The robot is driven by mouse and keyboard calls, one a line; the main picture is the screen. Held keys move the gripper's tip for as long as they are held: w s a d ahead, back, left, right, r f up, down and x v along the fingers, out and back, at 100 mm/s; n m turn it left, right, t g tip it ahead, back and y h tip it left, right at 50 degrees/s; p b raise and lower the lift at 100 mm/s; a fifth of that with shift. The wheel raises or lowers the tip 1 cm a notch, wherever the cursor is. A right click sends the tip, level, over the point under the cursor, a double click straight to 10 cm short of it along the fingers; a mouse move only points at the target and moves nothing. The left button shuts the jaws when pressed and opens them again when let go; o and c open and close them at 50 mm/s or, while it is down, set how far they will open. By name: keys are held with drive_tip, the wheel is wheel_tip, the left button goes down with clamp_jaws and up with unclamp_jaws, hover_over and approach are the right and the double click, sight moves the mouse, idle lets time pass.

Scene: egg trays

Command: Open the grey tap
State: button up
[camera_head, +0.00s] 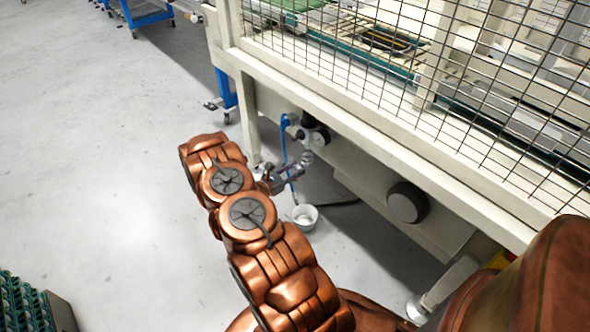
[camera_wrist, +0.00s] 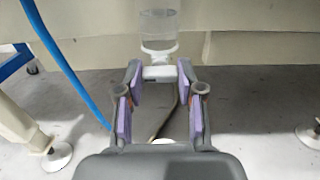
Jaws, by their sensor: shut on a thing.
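The tap (camera_wrist: 159,73) is a small light grey piece below a clear bowl (camera_wrist: 158,30) in the wrist view. My gripper (camera_wrist: 160,80) has its purple-padded fingertips on either side of the tap and is shut on it. In the head view my gripper (camera_head: 287,181) is beside the machine's lower front, just under the clear bowl (camera_head: 307,157). The tap is hidden or too small to make out there. Which way the tap is turned I cannot tell.
A white cup (camera_head: 304,217) stands on the floor below my gripper. A blue hose (camera_head: 284,140) hangs left of the bowl. The machine frame (camera_head: 370,150) with a black round knob (camera_head: 407,202) is on the right. Floor at left is clear; green trays (camera_head: 30,305) stand lower left.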

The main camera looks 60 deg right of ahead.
drive_tip(key=shift+c, duration=1.1)
drive_tip(key=m, duration=0.3)
drive_tip(key=shift+m, duration=0.4)
drive_tip(key=m, duration=0.1)
drive_tip(key=m+b, duration=0.1)
drive_tip(key=m, duration=0.1)
drive_tip(key=m+b, duration=0.1)
drive_tip(key=m, duration=0.1)
drive_tip(key=shift+s+f, duration=0.1)
drive_tip(key=shift+f, duration=0.15)
drive_tip(key=m+b, duration=0.5)
drive_tip(key=b, duration=0.1)
drive_tip(key=shift+m, duration=0.4)
drive_tip(key=m+b, duration=0.2)
drive_tip(key=b, duration=0.1)
drive_tip(key=shift+m+b, duration=0.35)
drive_tip(key=shift+m, duration=0.05)
drive_tip(key=shift+r+m, duration=0.15)
drive_tip(key=shift+m, duration=0.15)
drive_tip(key=shift+b, duration=0.3)
